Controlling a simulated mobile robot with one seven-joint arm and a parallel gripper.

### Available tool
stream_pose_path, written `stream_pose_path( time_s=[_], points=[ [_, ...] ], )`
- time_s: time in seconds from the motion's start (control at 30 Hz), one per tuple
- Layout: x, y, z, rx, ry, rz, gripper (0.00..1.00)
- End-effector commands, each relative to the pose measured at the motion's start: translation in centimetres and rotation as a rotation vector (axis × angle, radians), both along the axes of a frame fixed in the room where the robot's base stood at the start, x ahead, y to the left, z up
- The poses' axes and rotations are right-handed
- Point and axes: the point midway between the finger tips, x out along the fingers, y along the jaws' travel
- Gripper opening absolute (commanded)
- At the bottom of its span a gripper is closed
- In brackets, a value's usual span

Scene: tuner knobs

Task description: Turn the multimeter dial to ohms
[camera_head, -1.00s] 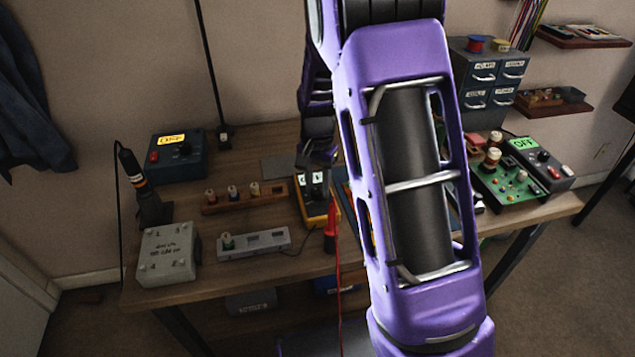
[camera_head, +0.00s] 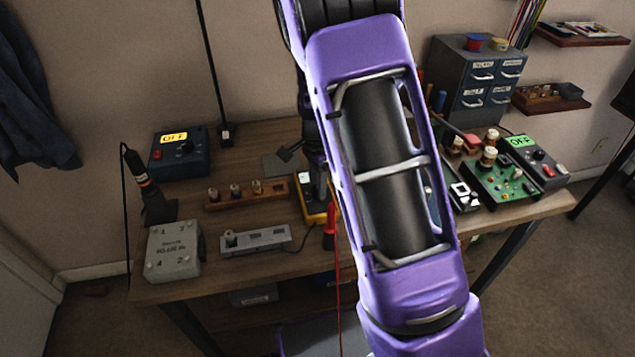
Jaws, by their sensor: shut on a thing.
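The yellow multimeter (camera_head: 309,217) sits on the workbench, left of my purple arm. A small pale part of its face shows at its upper left. My gripper (camera_head: 318,190) is down over the multimeter and looks shut on its dial. The dial itself is hidden by the gripper, so I cannot read its setting. A red probe (camera_head: 330,228) stands at the multimeter's front right, with a red lead hanging down over the bench edge.
A wooden rack with knobs (camera_head: 247,194) and a grey strip (camera_head: 256,239) lie left of the multimeter. A grey box (camera_head: 173,252) and a blue power unit (camera_head: 181,157) are farther left. A green circuit board (camera_head: 502,182) is right. My arm hides the bench's middle.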

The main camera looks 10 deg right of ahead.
Motion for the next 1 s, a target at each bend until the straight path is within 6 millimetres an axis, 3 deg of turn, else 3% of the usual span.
stream_pose_path(
  time_s=[0.43, 0.47, 0.6, 1.0],
  points=[
    [0.08, 0.0, 0.07, 0.001, -0.003, -0.013, 0.0],
    [0.08, 0.0, 0.07, 0.001, -0.003, -0.012, 0.4],
    [0.06, 0.0, 0.05, 0.001, -0.002, -0.012, 0.65],
    [0.07, 0.01, 0.63, 0.001, -0.002, -0.01, 0.68]
  ],
)
